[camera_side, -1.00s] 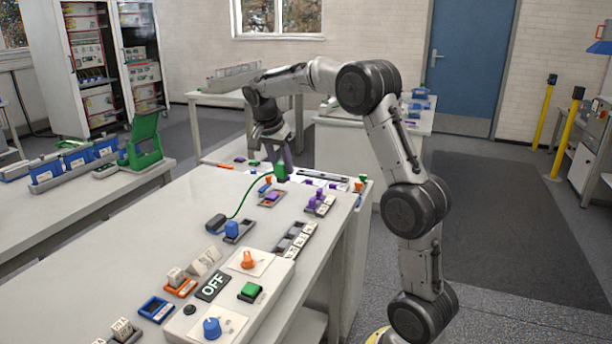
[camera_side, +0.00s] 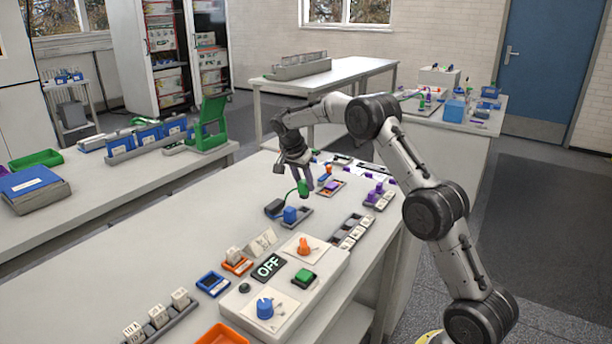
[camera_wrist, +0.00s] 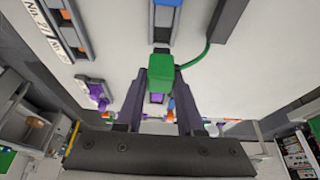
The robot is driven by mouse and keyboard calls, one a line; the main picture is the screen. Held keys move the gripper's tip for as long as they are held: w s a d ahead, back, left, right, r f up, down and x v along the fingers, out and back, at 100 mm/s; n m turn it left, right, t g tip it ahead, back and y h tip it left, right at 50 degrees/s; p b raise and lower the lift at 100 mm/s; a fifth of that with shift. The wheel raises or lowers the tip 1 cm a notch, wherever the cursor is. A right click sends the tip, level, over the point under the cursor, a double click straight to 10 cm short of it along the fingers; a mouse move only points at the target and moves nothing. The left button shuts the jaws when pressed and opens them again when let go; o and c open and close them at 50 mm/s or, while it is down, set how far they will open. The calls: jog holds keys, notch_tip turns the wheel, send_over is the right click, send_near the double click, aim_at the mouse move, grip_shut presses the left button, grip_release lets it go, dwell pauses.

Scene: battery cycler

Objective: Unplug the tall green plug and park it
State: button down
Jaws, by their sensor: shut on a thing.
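My gripper (camera_side: 306,180) is shut on the tall green plug (camera_side: 303,188) and holds it above the table near the black cable block (camera_side: 273,208). In the wrist view the green plug (camera_wrist: 161,74) sits between the two fingers of my gripper (camera_wrist: 160,82). Its green cable (camera_wrist: 194,58) runs up to a dark block. A grey holder (camera_side: 300,224) with a blue plug (camera_side: 290,214) stands just below the green plug in the side view. Whether the green plug touches the holder cannot be told.
Purple plugs (camera_side: 375,192) stand in a holder to the right. The table's left part is bare.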

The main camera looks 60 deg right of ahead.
aim_at(303, 194)
jog(key=shift+f, duration=2.45)
jog(key=shift+f, duration=0.2)
jog(key=shift+c, duration=2.2)
grip_release()
